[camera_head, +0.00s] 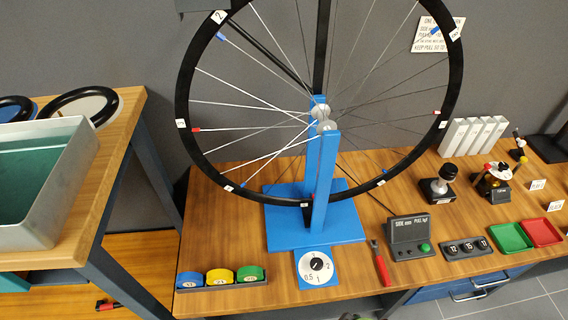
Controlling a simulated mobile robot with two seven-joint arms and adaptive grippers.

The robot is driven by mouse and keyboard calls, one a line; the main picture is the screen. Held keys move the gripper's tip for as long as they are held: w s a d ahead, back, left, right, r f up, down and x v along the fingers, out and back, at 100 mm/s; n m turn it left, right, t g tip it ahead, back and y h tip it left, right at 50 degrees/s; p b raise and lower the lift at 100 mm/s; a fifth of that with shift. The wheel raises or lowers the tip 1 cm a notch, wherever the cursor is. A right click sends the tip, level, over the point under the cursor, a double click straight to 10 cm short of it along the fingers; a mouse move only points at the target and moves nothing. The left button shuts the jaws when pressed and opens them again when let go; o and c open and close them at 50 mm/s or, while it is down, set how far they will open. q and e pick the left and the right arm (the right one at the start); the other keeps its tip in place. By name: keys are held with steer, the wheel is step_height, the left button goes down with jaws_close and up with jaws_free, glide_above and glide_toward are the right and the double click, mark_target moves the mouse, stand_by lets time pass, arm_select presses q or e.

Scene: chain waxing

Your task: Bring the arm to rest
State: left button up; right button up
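Neither of my grippers shows in the head view, and no arm of mine can be made out. A large black-rimmed spoked wheel (184,80) stands upright in a blue stand (325,180) on the wooden workbench (225,215). Small numbered white tags and red and blue markers sit on its rim and spokes. Its top is cut off by the picture's upper edge.
In front stand a tray of blue, yellow and green spools (221,277), a dial (317,264), a red-handled tool (381,268) and a grey gauge box (408,240). Green (510,238) and red (542,232) trays lie right. A metal bin (62,205) stands on the left table.

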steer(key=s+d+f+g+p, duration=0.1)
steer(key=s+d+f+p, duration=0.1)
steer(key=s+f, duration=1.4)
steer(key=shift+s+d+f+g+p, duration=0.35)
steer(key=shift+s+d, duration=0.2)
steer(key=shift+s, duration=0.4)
